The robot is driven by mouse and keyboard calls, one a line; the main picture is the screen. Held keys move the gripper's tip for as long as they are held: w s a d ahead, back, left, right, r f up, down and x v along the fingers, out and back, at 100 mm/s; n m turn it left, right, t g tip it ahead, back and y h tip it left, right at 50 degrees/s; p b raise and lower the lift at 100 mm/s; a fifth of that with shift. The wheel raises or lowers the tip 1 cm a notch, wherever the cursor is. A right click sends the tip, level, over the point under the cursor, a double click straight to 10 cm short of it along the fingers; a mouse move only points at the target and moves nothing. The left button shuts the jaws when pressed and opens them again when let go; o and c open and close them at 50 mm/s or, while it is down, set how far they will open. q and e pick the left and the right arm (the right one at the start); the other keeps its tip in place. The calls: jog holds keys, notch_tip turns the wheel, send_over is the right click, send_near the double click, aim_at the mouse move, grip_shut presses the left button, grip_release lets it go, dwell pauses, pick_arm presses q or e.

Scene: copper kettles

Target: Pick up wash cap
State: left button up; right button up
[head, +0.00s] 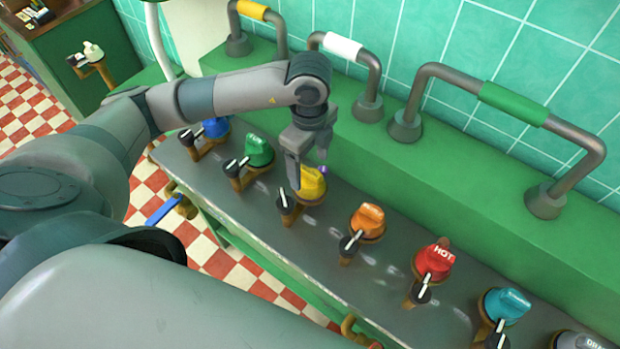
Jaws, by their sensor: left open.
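A row of coloured caps stands on the grey counter: blue (216,127), green (259,151), yellow (313,183), orange (367,221), red (433,260) and teal (507,305). The red one reads HOT. I cannot read WASH on any cap, so I cannot tell which one is the wash cap. My left gripper (308,170) is open and points down over the yellow cap, with one finger in front of its left side. Part of the yellow cap is hidden, and I cannot tell whether the fingers touch it. My right gripper is out of view.
Dark-handled levers (350,244) stand just in front of the caps. A partly cut-off grey cap (580,341) is at the lower right. Bent pipes with yellow, white and green sleeves (514,103) rise from the green ledge (450,185) behind. Checkered floor (215,262) lies in front.

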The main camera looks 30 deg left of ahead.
aim_at(310, 172)
pick_arm(q)
jog(key=shift+w+a+f+p, duration=0.1)
jog(key=shift+w+f+p, duration=0.1)
jog(key=shift+f+p, duration=0.5)
notch_tip(310, 172, down, 3)
jog(key=shift+w+p, duration=0.15)
jog(key=shift+p, duration=0.55)
jog(key=shift+f, duration=0.4)
jog(key=c, duration=0.9)
